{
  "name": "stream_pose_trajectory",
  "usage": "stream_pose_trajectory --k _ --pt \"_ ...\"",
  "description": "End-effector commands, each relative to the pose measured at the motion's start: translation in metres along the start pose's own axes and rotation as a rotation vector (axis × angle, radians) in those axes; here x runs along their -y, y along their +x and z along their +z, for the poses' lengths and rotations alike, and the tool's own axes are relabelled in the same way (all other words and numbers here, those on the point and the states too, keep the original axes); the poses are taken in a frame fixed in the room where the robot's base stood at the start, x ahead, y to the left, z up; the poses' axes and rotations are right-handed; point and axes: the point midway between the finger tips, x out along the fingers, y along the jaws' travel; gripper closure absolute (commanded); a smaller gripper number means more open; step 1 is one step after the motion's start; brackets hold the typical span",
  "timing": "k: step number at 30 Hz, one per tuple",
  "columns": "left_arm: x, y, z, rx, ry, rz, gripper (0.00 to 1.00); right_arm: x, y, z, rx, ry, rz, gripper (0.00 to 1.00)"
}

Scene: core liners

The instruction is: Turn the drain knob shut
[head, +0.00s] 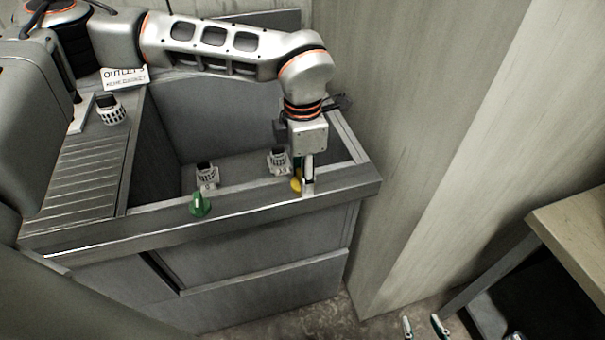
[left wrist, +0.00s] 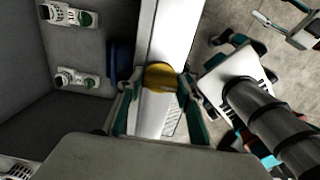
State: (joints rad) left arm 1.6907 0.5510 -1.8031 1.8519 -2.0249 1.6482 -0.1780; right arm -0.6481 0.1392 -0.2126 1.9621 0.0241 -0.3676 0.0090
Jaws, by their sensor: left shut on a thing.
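A yellow knob (head: 296,184) sits on the front rim of the grey sink (head: 230,212), near its right end. My left gripper (head: 307,186) reaches down over it and is shut on it. In the left wrist view the yellow knob (left wrist: 160,76) lies between the two fingers of my left gripper (left wrist: 160,92). Which way the yellow knob is turned is hard to tell. My right gripper (head: 424,327) shows at the bottom edge, its two fingertips apart, with nothing visible between them.
Two white basket-like fittings, left (head: 207,175) and right (head: 279,161), are inside the basin. A third basket (head: 111,110) stands on the ribbed drainboard (head: 78,178) by a sign (head: 124,78) reading "OUTLETS". A wall (head: 400,120) rises right of the sink; a wooden table (head: 575,225) stands far right.

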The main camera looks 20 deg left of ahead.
Motion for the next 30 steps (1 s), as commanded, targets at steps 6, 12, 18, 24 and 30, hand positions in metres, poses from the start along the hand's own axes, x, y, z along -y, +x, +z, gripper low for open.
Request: stream_pose_trajectory --k 6,12,18,24,30 --pt "-0.0006 -0.0017 0.0008 0.003 0.024 0.002 0.86 -0.0001 -0.0003 -0.0003 0.000 0.000 0.000 0.60" --pt "-0.0007 -0.0017 0.0009 0.003 0.026 0.002 0.86 0.0000 -0.0003 -0.0002 0.000 0.000 0.000 0.60" --pt "-0.0007 -0.0018 0.0010 0.003 0.025 0.003 0.49 0.0000 -0.0003 -0.0001 0.001 0.000 0.000 0.60" --pt "-0.0004 -0.0009 0.0005 0.002 0.024 0.001 0.47 0.0000 -0.0003 0.0001 0.001 0.000 0.000 0.60" --pt "-0.0005 -0.0032 0.0005 0.002 0.023 0.002 0.47 -0.0011 -0.0007 0.0020 0.004 -0.004 0.000 0.60"
